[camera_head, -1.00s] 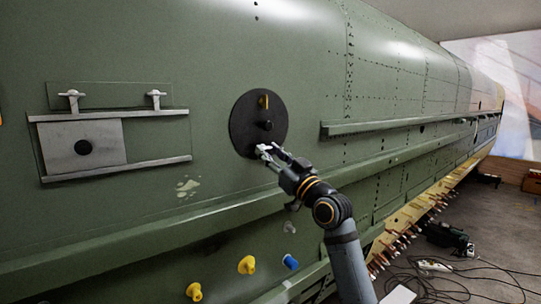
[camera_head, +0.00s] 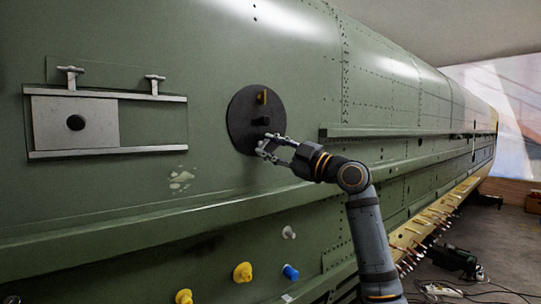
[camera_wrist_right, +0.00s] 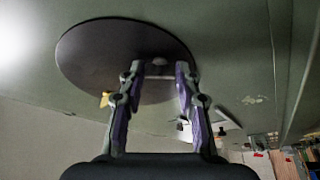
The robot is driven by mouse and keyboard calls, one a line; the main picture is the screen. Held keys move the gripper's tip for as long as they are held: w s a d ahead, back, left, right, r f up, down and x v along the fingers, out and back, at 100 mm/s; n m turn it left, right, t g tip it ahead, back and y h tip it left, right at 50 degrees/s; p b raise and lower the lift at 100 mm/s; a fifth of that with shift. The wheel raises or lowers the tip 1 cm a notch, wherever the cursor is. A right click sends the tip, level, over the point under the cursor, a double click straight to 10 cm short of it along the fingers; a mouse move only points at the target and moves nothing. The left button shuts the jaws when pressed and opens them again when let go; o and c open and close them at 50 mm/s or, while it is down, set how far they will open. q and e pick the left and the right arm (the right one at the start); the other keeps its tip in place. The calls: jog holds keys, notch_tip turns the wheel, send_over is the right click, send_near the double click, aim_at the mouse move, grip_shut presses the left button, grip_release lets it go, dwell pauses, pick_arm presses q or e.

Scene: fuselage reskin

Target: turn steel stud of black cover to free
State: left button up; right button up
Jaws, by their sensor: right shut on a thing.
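The black cover (camera_head: 244,112) is a round dark disc on the green fuselage skin. A yellow-orange tab (camera_head: 262,97) is near its top and a dark knob (camera_head: 262,121) near its middle. My right gripper (camera_head: 267,147) is at the cover's lower edge, its fingers closed around the steel stud. In the right wrist view the cover (camera_wrist_right: 90,58) fills the upper part, and a small pale spot, the steel stud (camera_wrist_right: 159,61), shows between the fingertips. The fingers mostly hide the stud in the head view. My left gripper is not in view.
A rail-framed grey panel (camera_head: 100,122) with two T-handles is at the left. Green ledges (camera_head: 375,131) run along the fuselage to the right and below. Yellow (camera_head: 243,272) and blue (camera_head: 290,272) knobs sit lower down. Cables and tools lie on the floor at right.

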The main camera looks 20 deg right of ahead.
jog(key=n, duration=0.1)
jog(key=n+g, duration=0.1)
jog(key=n, duration=0.2)
jog(key=shift+d+r+g+p, duration=0.1)
jog(key=shift+r+g+p, duration=0.2)
jog(key=shift+g+p, duration=0.1)
jog(key=shift+r+n+g+h+p, duration=0.15)
jog(key=shift+n+g+p, duration=0.3)
jog(key=shift+n, duration=0.75)
jog(key=shift+f+n+g+h+p, duration=0.15)
jog(key=shift+n+g+p, duration=0.25)
jog(key=shift+n, duration=0.8)
jog(key=shift+r, duration=0.1)
jog(key=o, duration=1.2)
jog(key=shift+c, duration=0.2)
